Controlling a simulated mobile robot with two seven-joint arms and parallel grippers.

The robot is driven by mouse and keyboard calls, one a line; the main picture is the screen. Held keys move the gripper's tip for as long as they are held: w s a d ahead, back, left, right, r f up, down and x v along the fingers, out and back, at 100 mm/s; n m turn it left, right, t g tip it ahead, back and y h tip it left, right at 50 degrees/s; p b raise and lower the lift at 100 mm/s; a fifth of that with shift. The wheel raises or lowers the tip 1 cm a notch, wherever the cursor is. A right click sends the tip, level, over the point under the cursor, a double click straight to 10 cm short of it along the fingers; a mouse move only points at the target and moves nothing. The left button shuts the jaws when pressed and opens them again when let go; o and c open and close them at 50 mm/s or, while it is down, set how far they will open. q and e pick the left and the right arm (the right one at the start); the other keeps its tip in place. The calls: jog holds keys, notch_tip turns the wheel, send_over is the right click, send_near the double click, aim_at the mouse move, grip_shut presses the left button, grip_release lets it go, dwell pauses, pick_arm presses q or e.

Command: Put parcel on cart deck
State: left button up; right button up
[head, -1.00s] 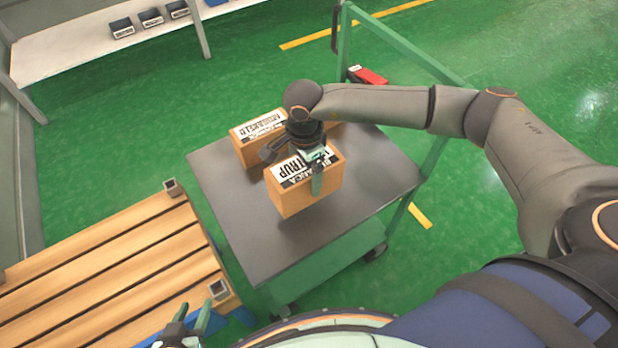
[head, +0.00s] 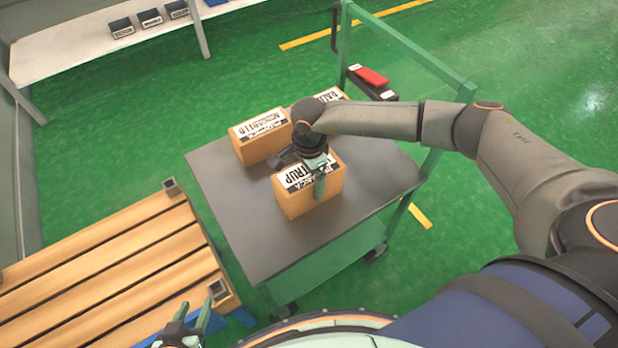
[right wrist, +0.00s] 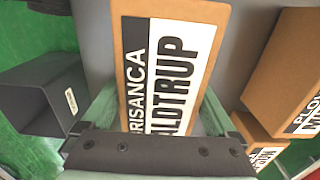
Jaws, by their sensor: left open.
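A brown parcel (head: 308,198) with a black and white label is at the front middle of the grey cart deck (head: 235,205). Its underside appears to be at the deck, though contact is hard to confirm. My right gripper (head: 320,178) comes down over it and is shut on it. In the right wrist view the labelled parcel face (right wrist: 170,60) lies between the two fingers (right wrist: 160,112). My left gripper (head: 190,328) is open and empty at the bottom left, near the pallet, with part of it cut off by the frame.
Another parcel (head: 262,137) and a partly hidden one (head: 329,96) stand farther back on the deck. A green handle frame (head: 408,45) rises at the cart's far right, near a red-and-black item (head: 371,78). A wooden pallet (head: 110,265) lies left; a white shelf (head: 90,45) stands behind.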

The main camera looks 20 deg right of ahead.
jog(key=shift+o, duration=0.3)
jog(key=shift+r, duration=0.15)
jog(key=shift+r, duration=0.25)
notch_tip(320, 180, up, 12)
jog(key=shift+f+p, duration=0.2)
jog(key=shift+p, duration=0.3)
